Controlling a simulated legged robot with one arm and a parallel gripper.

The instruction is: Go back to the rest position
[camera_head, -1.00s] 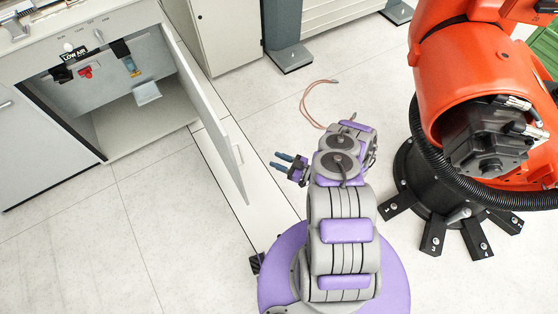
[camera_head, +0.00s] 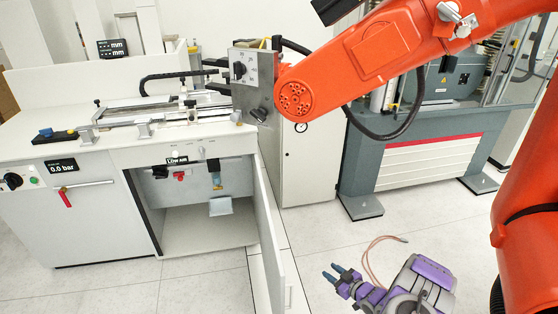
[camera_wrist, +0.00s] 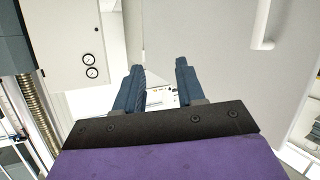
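My gripper (camera_head: 341,275) shows at the lower right of the head view, at the end of my purple and grey arm, low above the floor. Its two blue fingers point left toward the open cabinet door (camera_head: 268,235). In the wrist view the two fingers (camera_wrist: 160,90) stand apart with a clear gap and nothing between them, so the gripper is open and empty. The door's pale panel (camera_wrist: 225,50) and handle fill the right of the wrist view.
An open cabinet (camera_head: 205,225) holds valves and a "LOW AIR" display (camera_head: 177,160) under the bench (camera_head: 60,140). A large orange robot arm (camera_head: 385,50) reaches overhead from the right. A reddish hose (camera_head: 366,262) lies on the floor beyond my arm. The floor at front left is clear.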

